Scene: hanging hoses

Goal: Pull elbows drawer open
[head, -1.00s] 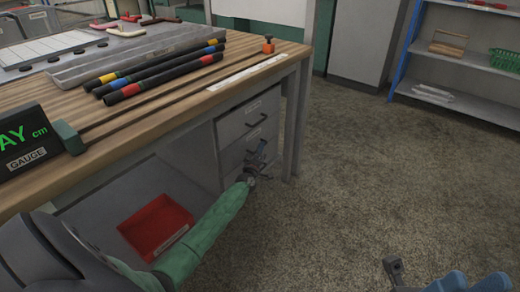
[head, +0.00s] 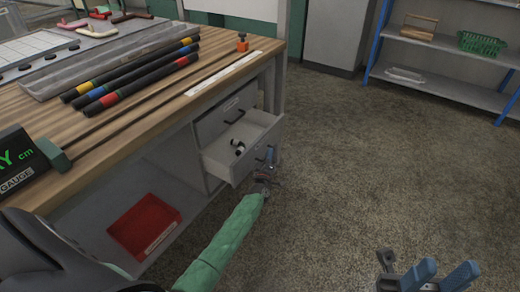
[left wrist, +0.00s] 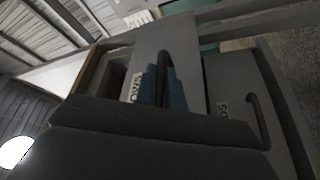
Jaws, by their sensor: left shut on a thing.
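In the head view the lower grey drawer (head: 243,140) under the workbench is pulled partway out. Small black and white pieces (head: 238,147) lie inside it. My left gripper (head: 268,160) is at the drawer's front. In the left wrist view its blue fingers (left wrist: 164,85) are shut around the dark handle (left wrist: 166,62) of a drawer front (left wrist: 188,50). The label (left wrist: 135,88) beside that handle is partly hidden and hard to read. My right gripper (head: 447,268) is at the lower right, its blue fingers apart and empty.
The closed upper drawer (head: 226,115) is above the open one. Hoses (head: 135,82) and a gauge (head: 18,160) are on the bench (head: 130,130). Open floor (head: 370,150) extends to the right; shelves (head: 440,80) stand behind.

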